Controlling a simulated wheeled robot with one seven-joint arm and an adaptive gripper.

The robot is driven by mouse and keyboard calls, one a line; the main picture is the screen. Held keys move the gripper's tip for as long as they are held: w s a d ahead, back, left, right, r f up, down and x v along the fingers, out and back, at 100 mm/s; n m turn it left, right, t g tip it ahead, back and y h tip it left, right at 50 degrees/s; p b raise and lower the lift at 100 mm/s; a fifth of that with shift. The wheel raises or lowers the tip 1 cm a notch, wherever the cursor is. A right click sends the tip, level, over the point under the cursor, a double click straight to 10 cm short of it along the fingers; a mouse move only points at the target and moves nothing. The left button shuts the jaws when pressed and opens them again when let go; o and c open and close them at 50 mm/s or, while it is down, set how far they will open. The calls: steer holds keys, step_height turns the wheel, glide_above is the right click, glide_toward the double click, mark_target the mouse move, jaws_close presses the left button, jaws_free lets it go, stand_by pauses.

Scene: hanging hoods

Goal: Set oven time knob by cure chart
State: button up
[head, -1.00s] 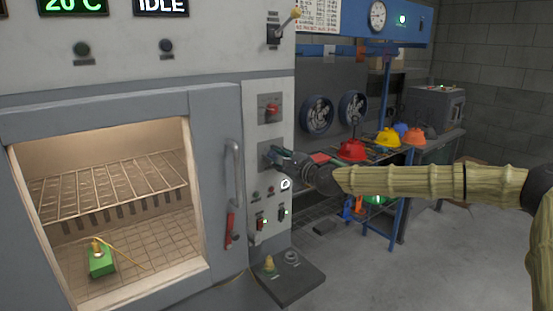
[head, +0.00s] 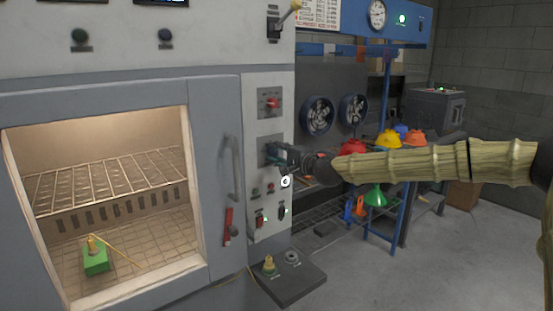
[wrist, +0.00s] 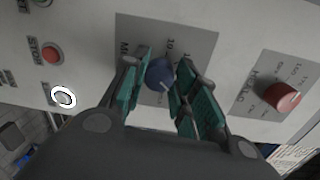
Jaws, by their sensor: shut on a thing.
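The oven (head: 218,90) fills the left of the head view, with a control panel (head: 259,215) on its right side. My gripper (wrist: 163,85) is shut on a blue knob (wrist: 158,72) in the wrist view. Its teal fingers lie on either side of the knob, over a grey plate with a partly hidden scale. In the head view my gripper (head: 279,155) covers that knob. A red knob (head: 272,103) sits above it; it also shows in the wrist view (wrist: 282,95). A chart (head: 319,13) hangs at the top; its text is too small to read.
The oven door handle (head: 231,170) stands out left of the panel. Small buttons and switches (head: 281,210) lie below my gripper. A dark ledge (head: 300,282) juts out at the bottom. A blue rack with coloured helmets (head: 389,138) stands behind my arm.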

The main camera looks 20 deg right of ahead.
steer(key=n+b, duration=0.1)
steer(key=n, duration=0.3)
steer(key=shift+a+b, duration=0.1)
steer(key=shift+b, duration=0.2)
steer(key=n+b, duration=0.1)
steer(key=n, duration=0.2)
steer(key=shift+f+n+h, duration=0.15)
steer(key=shift+n+h, duration=0.15)
steer(key=shift+n, duration=0.1)
steer(key=n+b, duration=0.1)
steer(key=n, duration=0.2)
steer(key=shift+h, duration=0.3)
steer(key=shift+f+n+b, duration=0.15)
steer(key=shift+n+b, duration=0.65)
steer(key=shift+n, duration=1.2)
steer(key=o, duration=1)
steer(key=shift+s, duration=0.1)
steer(key=v, duration=1.2)
steer(key=shift+f, duration=0.1)
